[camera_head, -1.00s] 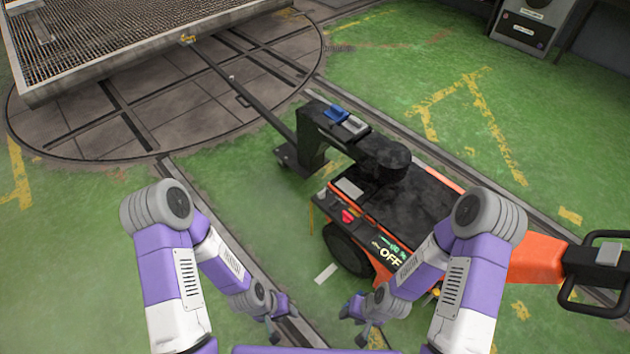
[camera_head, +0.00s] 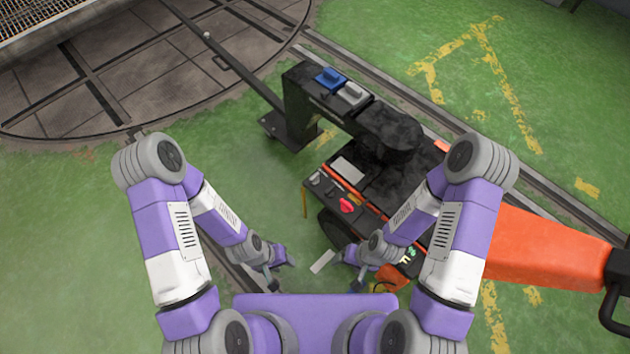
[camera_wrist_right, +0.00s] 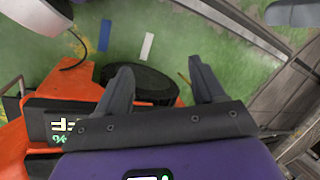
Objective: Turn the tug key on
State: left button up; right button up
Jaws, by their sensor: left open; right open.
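The tug (camera_head: 345,168), orange with a black top, stands right of centre in the head view. A red knob (camera_head: 347,205) sits on its near side panel beside a small pale part (camera_head: 316,178); I cannot tell which is the key. Its green-lit display shows partly in the right wrist view (camera_wrist_right: 65,125), with letters like "FF". My left gripper (camera_head: 281,275) is open and empty, left of the tug. My right gripper (camera_head: 350,270) is open and empty, below the red knob and apart from it. In the right wrist view its fingers (camera_wrist_right: 160,75) straddle the dark wheel.
The turntable (camera_head: 130,70) lies at upper left, with a tow bar (camera_head: 245,75) reaching towards the tug. Blue and grey blocks (camera_head: 330,79) top the tug's post. Its orange arm (camera_head: 545,245) extends right. Rails cross the green floor, which is clear to the left.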

aim_at(314, 179)
jog(key=u, duration=1.6)
jog(key=i, duration=1.95)
jog(key=z, duration=3.15)
